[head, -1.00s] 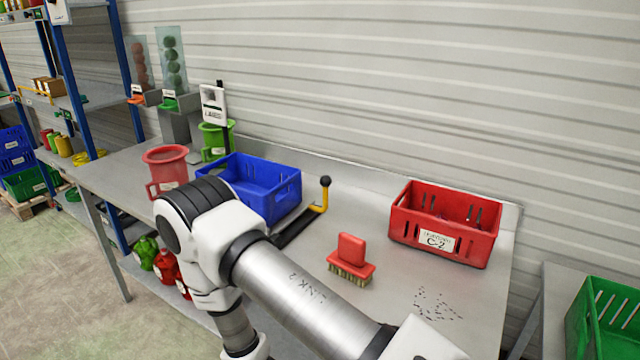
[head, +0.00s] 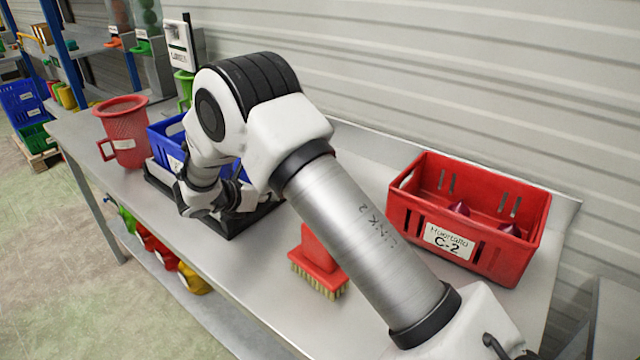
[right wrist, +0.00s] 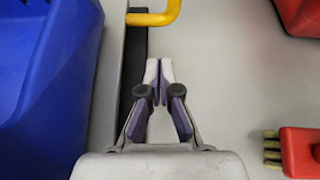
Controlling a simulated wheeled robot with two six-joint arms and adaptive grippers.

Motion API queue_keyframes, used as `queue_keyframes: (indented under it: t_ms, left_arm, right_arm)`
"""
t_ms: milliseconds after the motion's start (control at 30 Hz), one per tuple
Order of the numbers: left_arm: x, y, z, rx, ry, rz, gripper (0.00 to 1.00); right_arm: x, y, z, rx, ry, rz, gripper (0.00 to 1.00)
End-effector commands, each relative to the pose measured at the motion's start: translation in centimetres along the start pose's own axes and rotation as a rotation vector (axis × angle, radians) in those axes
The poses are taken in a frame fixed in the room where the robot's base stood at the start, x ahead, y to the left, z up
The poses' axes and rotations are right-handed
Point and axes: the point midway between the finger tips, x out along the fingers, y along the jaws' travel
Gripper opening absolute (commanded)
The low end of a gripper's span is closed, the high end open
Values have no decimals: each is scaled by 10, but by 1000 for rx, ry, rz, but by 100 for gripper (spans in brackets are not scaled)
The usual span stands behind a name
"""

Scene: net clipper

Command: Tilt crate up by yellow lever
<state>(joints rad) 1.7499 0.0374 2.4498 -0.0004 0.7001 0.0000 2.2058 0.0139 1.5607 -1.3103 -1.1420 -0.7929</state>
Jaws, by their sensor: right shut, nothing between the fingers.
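The blue crate (head: 160,135) stands on a black base (head: 160,175) at the left of the bench, partly hidden behind my right arm. The crate's side also fills the left of the right wrist view (right wrist: 45,80). The bent yellow lever (right wrist: 160,17) shows at the top of the right wrist view, beside the crate; my arm hides it in the head view. My right gripper (right wrist: 158,68) is shut and empty, its tips pointing toward the lever with a small gap in the picture. My left gripper is not in view.
A red crate (head: 440,238) marked C-2 stands at the right of the bench. A red brush (head: 318,262) lies near the middle, partly behind my arm. A red jug (head: 122,135) stands left of the blue crate. Bare bench (head: 375,170) lies between the crates.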

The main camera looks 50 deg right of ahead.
Motion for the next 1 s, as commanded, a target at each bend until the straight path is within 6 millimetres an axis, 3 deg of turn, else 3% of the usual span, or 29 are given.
queue_keyframes:
  t_ms: [467,1000]
  left_arm:
    - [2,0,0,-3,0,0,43]
    - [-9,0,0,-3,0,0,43]
  right_arm:
    - [5,0,-2,1,-1,1,0]
    - [94,0,-2,2,0,0,0]
